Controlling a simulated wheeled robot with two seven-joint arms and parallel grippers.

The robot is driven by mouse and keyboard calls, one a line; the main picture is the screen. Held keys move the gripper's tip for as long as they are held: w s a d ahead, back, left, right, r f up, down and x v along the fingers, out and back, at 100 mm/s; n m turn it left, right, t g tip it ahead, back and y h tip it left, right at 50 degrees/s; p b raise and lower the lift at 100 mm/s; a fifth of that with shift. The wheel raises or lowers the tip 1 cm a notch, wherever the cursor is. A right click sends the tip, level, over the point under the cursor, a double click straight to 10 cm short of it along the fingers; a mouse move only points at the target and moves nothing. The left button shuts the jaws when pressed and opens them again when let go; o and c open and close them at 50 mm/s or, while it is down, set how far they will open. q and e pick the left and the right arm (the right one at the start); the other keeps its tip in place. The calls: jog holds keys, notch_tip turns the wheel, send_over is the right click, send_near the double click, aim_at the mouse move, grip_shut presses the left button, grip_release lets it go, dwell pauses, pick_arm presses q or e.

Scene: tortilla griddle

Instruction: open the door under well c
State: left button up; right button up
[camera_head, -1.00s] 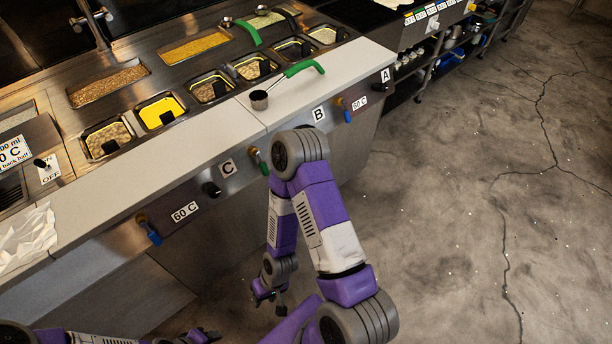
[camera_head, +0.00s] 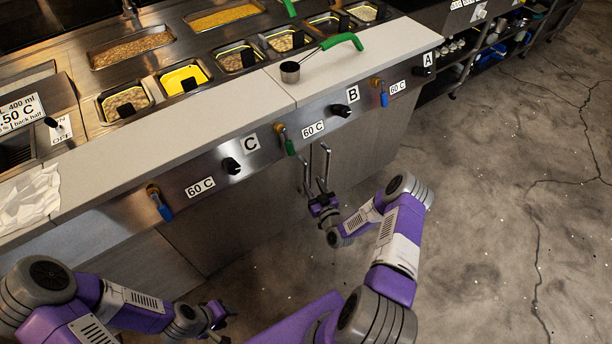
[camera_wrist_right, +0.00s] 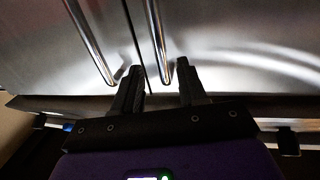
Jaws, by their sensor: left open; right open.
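The label C (camera_head: 250,142) is on the front panel beside a black knob (camera_head: 231,166). Below it is a steel door panel (camera_head: 240,215). Two upright bar handles stand close together under the 60 C label, a left handle (camera_head: 306,172) and a right handle (camera_head: 326,164). My right gripper (camera_head: 321,197) is open at their lower ends. In the right wrist view, a dark door seam runs between the left handle (camera_wrist_right: 90,42) and right handle (camera_wrist_right: 156,40). The right handle's lower end shows between my open fingers (camera_wrist_right: 159,82); I cannot tell the depth. My left gripper (camera_head: 222,314) is open, low and away from the doors.
Valves with blue or green levers, including one at the left (camera_head: 160,203), stick out of the front panel. A counter ledge (camera_head: 200,138) overhangs the doors. A green-handled ladle (camera_head: 290,71) lies on it. Clear floor (camera_head: 480,220) lies to the right.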

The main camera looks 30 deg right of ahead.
aim_at(307, 175)
jog(key=w, duration=0.1)
jog(key=w+b, duration=0.1)
jog(key=w, duration=0.3)
jog(key=shift+w+d+b, duration=0.2)
jog(key=shift+d+b, duration=0.1)
jog(key=shift+w+d, duration=0.1)
jog(key=shift+w, duration=0.6)
grip_shut()
